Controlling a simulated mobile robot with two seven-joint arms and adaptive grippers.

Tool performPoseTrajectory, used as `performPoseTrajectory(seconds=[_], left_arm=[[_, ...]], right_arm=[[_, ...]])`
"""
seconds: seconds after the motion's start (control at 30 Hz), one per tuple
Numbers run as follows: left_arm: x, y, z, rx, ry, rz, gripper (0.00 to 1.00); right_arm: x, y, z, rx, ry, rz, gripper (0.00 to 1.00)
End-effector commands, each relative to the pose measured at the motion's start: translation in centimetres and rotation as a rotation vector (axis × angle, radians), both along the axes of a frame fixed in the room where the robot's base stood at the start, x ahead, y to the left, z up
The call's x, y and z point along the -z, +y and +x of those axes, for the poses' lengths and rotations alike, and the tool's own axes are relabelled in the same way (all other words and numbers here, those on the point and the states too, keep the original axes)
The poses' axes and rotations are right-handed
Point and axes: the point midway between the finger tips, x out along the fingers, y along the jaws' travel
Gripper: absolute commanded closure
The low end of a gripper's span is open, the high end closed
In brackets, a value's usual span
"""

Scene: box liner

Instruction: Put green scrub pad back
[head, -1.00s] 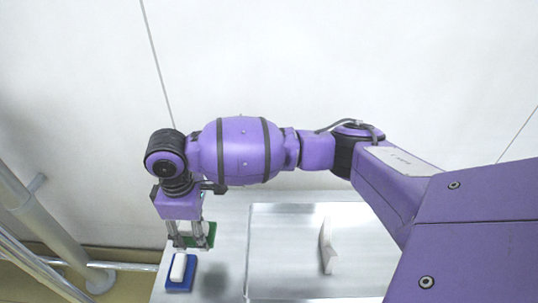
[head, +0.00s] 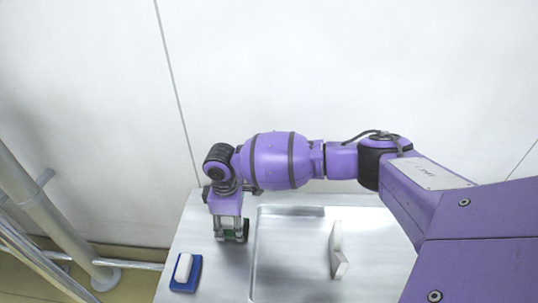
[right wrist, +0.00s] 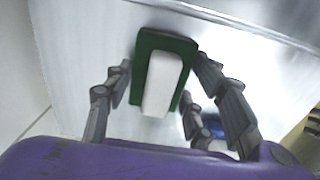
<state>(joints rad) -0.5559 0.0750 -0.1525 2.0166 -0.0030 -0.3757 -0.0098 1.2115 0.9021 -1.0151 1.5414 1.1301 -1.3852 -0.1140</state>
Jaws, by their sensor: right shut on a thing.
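The green scrub pad (right wrist: 146,44) has a white block-like handle (right wrist: 162,85) on it. In the right wrist view it sits between the fingers of my right gripper (right wrist: 163,100), which is shut on it. In the head view my right gripper (head: 229,236) points down over the metal counter, left of the basin. Only a small green part of the pad (head: 245,230) shows there beside the fingers. I cannot tell whether the pad touches the counter. My left gripper is not in view.
A blue pad (head: 177,286) with a white handle (head: 184,267) lies on the counter (head: 215,280), in front and left of my right gripper. The metal basin (head: 295,265) is to the right, with a white angled piece (head: 337,250) in it. A pale wall stands behind.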

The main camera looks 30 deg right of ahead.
Motion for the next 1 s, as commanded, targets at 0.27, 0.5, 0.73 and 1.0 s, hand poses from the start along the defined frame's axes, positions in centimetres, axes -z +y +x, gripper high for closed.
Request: performPoseTrajectory(seconds=[0.27, 0.5, 0.73, 1.0], left_arm=[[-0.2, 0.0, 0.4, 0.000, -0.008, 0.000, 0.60], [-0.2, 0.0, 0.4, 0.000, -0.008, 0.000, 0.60], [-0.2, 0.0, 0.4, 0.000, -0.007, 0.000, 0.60], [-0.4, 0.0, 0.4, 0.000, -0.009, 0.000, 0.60]], right_arm=[[-0.1, 0.1, 0.2, -0.001, -0.004, 0.002, 0.74], [0.1, 0.1, 0.2, -0.001, -0.004, 0.002, 0.32], [0.1, 0.1, 0.2, -0.001, -0.005, 0.002, 0.31], [-1.8, 0.1, 0.3, -0.002, -0.008, 0.003, 0.31]])
